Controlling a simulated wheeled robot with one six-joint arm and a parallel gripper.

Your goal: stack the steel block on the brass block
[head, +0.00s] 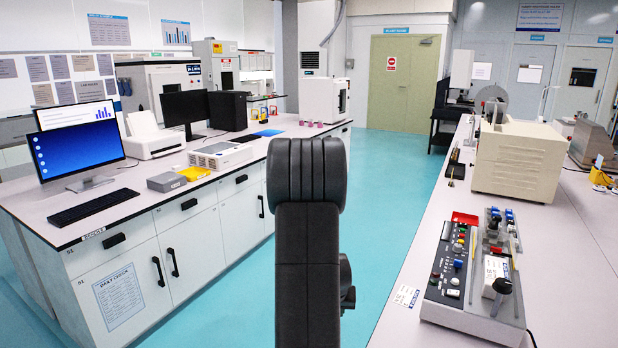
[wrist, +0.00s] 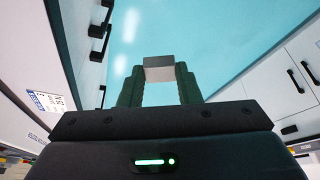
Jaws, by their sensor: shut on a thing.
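My gripper (wrist: 159,76) shows in the wrist view, with its two dark green fingers shut on a light grey block, the steel block (wrist: 158,68). The block sits between the fingertips, with blue floor behind it. In the head view my dark arm stands upright in the middle, and neither the gripper nor the steel block can be made out there. I cannot pick out the brass block in either view.
The left bench (head: 140,212) carries monitors, a printer, a small grey box (head: 166,182) and a yellow item (head: 194,173). The right bench (head: 575,290) carries a control panel (head: 455,275) and a large beige machine (head: 520,160). Blue floor (head: 395,180) lies open between the benches.

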